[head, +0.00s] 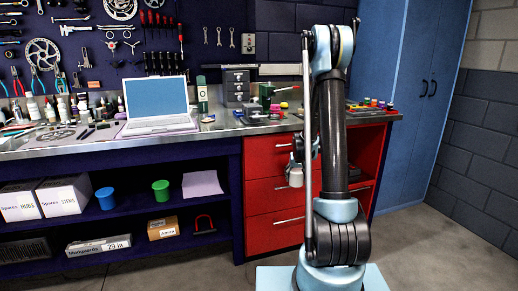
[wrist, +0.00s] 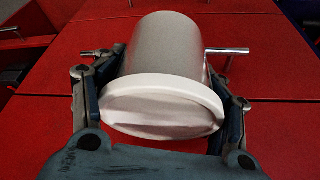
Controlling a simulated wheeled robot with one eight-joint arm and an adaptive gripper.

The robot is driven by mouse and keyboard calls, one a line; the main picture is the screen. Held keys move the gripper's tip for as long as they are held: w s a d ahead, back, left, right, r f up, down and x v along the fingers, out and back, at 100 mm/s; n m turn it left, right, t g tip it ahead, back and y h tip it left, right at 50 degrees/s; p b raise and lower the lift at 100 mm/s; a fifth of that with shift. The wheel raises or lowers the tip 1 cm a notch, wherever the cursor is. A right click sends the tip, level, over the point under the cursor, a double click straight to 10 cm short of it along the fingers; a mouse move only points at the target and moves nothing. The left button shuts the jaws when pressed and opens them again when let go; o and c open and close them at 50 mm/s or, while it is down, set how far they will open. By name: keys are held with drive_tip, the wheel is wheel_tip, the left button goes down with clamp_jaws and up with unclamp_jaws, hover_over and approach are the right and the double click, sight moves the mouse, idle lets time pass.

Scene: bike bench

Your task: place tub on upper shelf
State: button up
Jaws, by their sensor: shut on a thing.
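A pale grey tub with a white lid (wrist: 165,95) fills the middle of the wrist view. My gripper (wrist: 160,112) is shut on it, with one finger on each side of the tub. In the head view my gripper (head: 297,160) is in front of the red drawers, partly hidden behind my arm, and the held tub (head: 296,178) shows small there. The upper shelf (head: 135,217) of the dark blue bench is to the left and stands apart from the held tub.
Red drawers (head: 270,185) with bar handles are close behind the gripper. A laptop (head: 157,105) stands on the benchtop. Bare floor lies in front.

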drive_tip(key=s+f, duration=0.5)
drive_tip(key=f, duration=0.1)
drive_tip(key=shift+s+f, duration=0.3)
drive_tip(key=shift+f, duration=0.1)
drive_tip(key=shift+d, duration=0.15)
